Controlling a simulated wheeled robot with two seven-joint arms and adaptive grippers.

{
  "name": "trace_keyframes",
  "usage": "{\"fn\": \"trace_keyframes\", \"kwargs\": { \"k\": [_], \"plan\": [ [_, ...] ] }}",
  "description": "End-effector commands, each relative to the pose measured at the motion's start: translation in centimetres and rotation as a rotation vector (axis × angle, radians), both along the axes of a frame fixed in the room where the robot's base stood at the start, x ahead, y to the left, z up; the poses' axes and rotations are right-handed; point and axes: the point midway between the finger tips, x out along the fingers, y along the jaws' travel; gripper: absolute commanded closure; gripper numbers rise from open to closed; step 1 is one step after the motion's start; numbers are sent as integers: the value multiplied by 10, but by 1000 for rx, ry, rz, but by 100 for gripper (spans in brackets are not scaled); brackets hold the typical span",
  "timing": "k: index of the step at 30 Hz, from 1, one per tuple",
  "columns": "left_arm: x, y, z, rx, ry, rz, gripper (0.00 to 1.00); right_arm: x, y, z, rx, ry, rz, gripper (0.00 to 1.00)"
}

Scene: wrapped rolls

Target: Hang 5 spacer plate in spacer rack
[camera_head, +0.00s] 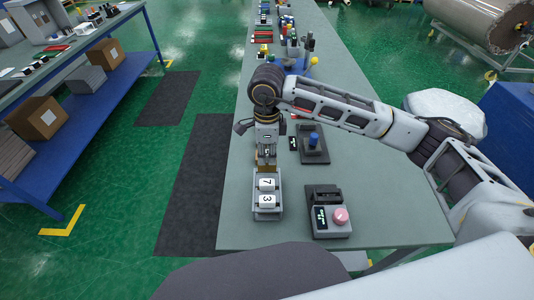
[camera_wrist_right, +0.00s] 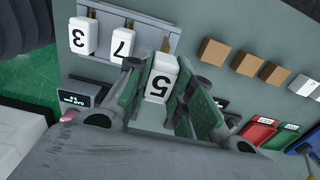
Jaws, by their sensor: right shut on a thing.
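My right gripper (camera_head: 266,153) points down over the far end of the spacer rack (camera_head: 267,216) in the head view. In the right wrist view this gripper (camera_wrist_right: 166,100) is shut on the white spacer plate 5 (camera_wrist_right: 160,78). Plate 5 is beside plate 7 (camera_wrist_right: 122,43), at the rack (camera_wrist_right: 150,30); I cannot tell whether it touches the rack. Plate 3 (camera_wrist_right: 83,37) and plate 7 are side by side in the rack. The head view also shows plate 7 (camera_head: 266,184) and plate 3 (camera_head: 267,201). My left gripper is not in view.
A device with a pink button (camera_head: 341,215) stands right of the rack, and one with a blue knob (camera_head: 313,141) stands farther back. Brown blocks (camera_wrist_right: 246,64), a red tray (camera_wrist_right: 260,132) and a green tray (camera_wrist_right: 284,137) lie beyond the gripper. The table's left edge is close to the rack.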

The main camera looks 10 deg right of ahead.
Motion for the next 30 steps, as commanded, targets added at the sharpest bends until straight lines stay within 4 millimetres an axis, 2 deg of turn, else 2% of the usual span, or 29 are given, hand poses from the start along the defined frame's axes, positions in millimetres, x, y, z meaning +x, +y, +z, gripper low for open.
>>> {"fn": "trace_keyframes", "kwargs": {
  "k": [30],
  "plan": [
    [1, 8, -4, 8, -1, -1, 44, 0, 0, 0, 1, 0, 1, 100]
  ]
}}
